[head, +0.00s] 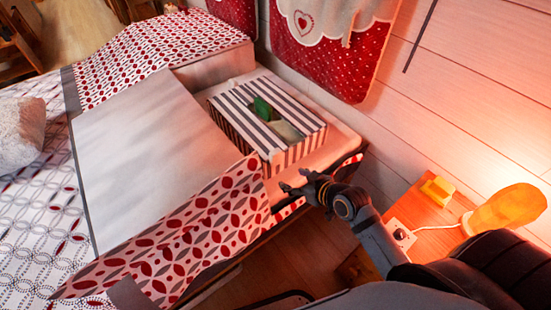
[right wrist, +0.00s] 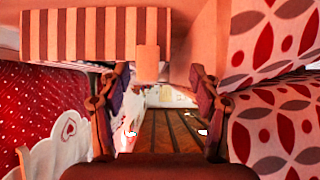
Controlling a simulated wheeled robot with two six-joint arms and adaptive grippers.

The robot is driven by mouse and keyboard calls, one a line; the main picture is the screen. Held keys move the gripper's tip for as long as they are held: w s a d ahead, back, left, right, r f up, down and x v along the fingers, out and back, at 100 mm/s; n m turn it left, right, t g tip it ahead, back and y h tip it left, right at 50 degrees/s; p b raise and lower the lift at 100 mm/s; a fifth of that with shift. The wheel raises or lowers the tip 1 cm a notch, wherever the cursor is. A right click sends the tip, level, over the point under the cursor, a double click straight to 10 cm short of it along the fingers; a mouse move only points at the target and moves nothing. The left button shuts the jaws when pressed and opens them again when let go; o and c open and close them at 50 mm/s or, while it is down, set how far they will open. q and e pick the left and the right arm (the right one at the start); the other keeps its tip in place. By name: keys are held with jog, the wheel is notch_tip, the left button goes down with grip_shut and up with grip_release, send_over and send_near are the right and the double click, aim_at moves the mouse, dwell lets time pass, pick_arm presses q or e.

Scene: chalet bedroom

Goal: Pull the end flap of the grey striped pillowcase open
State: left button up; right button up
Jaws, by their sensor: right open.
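The grey striped pillowcase (head: 228,125) looks like a box-shaped striped case on the bed, with a green item and a beige item showing in its top. Its striped side also shows at the top of the right wrist view (right wrist: 95,35). A small pale tab (right wrist: 148,62), perhaps the end flap, sticks out from the striped edge, between the fingers in that view. My right gripper (head: 292,183) is open, just off the pillowcase's near right corner. No finger is seen closed on the tab. My left gripper is not in view.
A white panel (head: 150,145) and red-patterned bedding (head: 205,225) lie left of the pillowcase. The plank wall with a red hanging (head: 325,50) stands behind. A wooden bedside table (head: 430,245) with a glowing lamp (head: 508,208) and yellow block (head: 437,190) is at the right.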

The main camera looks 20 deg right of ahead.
aim_at(278, 156)
jog(key=w, duration=0.4)
jog(key=w+a+f+t+b, duration=0.1)
jog(key=w, duration=0.3)
jog(key=w+a+t+b, duration=0.1)
jog(key=w, duration=0.3)
jog(key=shift+w+a+f+y, duration=0.15)
jog(key=shift+w+f+y, duration=0.1)
jog(key=shift+f+y, duration=0.1)
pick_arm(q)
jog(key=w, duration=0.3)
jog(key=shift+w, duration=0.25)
pick_arm(e)
jog(key=shift+c, duration=0.4)
grip_shut()
